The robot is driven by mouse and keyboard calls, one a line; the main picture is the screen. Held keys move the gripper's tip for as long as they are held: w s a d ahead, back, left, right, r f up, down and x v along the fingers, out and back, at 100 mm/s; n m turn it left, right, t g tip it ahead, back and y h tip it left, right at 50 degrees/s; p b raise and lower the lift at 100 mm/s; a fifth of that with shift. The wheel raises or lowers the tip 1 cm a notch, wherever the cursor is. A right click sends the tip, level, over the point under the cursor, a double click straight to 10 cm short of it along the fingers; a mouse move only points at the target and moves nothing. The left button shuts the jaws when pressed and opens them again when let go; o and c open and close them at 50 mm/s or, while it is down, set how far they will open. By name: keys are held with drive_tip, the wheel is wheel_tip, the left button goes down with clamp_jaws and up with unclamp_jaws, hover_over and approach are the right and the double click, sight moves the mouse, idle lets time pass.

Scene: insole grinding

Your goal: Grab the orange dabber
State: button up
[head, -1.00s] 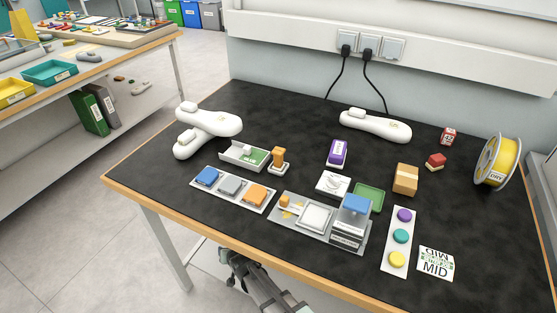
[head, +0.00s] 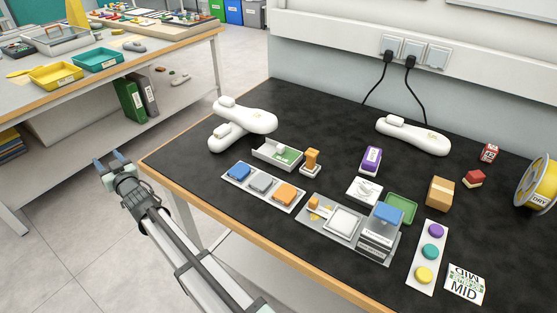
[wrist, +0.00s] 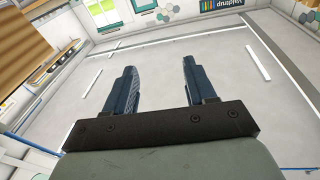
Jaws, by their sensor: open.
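An orange upright piece with a knob-like top and a pale base (head: 311,160), which looks like the dabber, stands on the black table beside a white tray with green inside (head: 268,153). A smaller orange piece (head: 315,204) sits on a grey board; I cannot tell its kind. My gripper (head: 110,160) is off the table's left edge, over the floor, well away from the dabber. It is open and empty; the wrist view shows the two blue fingers (wrist: 158,68) apart with only floor and room beyond. The dabber is not in the wrist view.
A strip with blue, grey and orange pads (head: 262,186) lies in front of the dabber. White machines (head: 243,122) stand behind left. A purple block (head: 371,160) is to the right. The wooden table edge (head: 205,215) lies between my gripper and the dabber.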

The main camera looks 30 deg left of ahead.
drive_tip(key=w+a+r+n+t, duration=0.1)
drive_tip(key=w+r, duration=0.4)
drive_tip(key=r, duration=0.4)
drive_tip(key=w+a+r+t, duration=0.1)
drive_tip(key=w+r, duration=0.4)
drive_tip(key=r, duration=0.4)
drive_tip(key=w+d+r+m+t+h, duration=0.1)
drive_tip(key=w+d+m+h, duration=0.15)
drive_tip(key=w, duration=0.35)
drive_tip(key=w+d+r+m+t+h, duration=0.1)
drive_tip(key=w+d+r+m+h, duration=0.1)
drive_tip(key=w+d+m, duration=0.35)
drive_tip(key=w+d+f+m+h, duration=0.45)
drive_tip(key=w+d, duration=0.35)
drive_tip(key=w, duration=0.2)
drive_tip(key=m+g+h, duration=0.7)
drive_tip(key=m+h, duration=0.3)
drive_tip(key=m, duration=1.2)
hover_over(312, 152)
wheel_tip(312, 152, down, 4)
drive_tip(key=r, duration=0.1)
wheel_tip(312, 152, down, 9)
drive_tip(key=shift+w+r, duration=0.15)
drive_tip(key=shift+r, duration=0.05)
drive_tip(key=shift+f, duration=2.65)
